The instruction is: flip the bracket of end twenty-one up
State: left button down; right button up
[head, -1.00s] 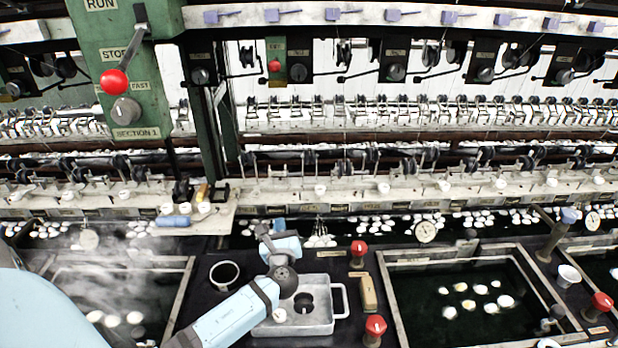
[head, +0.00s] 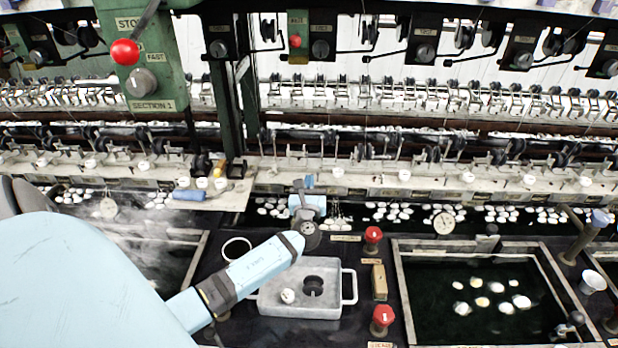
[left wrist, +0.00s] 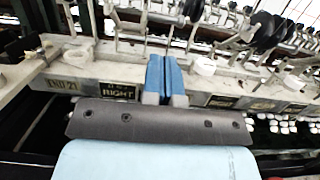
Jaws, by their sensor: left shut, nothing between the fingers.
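My left gripper (head: 308,183) is at the front edge of the pale machine ledge (head: 370,184). In the left wrist view its blue fingers (left wrist: 166,78) are together and empty, over the ledge front. A plate reading END 21 (left wrist: 62,85) is left of the fingers, and a plate reading RIGHT (left wrist: 118,90) is closer to them. Thin metal uprights (left wrist: 92,25) stand on the ledge above the END 21 plate. A tilted metal arm with black discs (left wrist: 262,25) is to the right. I cannot tell which part is the bracket of end twenty-one. My right gripper is out of view.
A metal tray (head: 270,300) with a side handle is below my left arm, beside red knobs (head: 373,235). A dark basin with cocoons (head: 490,300) is at right. A white button cup (left wrist: 205,66) is just right of the fingers. A green control post (head: 145,60) stands at left.

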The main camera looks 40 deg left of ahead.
aim_at(304, 152)
pick_arm(q)
jog(key=x, duration=0.6)
jog(key=shift+w+a+b, duration=0.2)
jog(key=shift+b, duration=0.25)
jog(key=shift+w+r+p, duration=0.1)
jog(key=shift+r+p, duration=0.25)
jog(key=shift+r, duration=0.2)
jog(key=r, duration=0.1)
jog(key=w+a+r+p, duration=0.1)
jog(key=w+r+p, duration=0.1)
jog(key=r, duration=0.1)
jog(key=shift+a, duration=0.35)
jog(key=shift+w+a+r, duration=0.75)
jog(key=shift+w+a, duration=0.05)
jog(key=shift+w, duration=0.1)
jog(key=shift+a+r, duration=0.1)
jog(key=shift+r, duration=0.2)
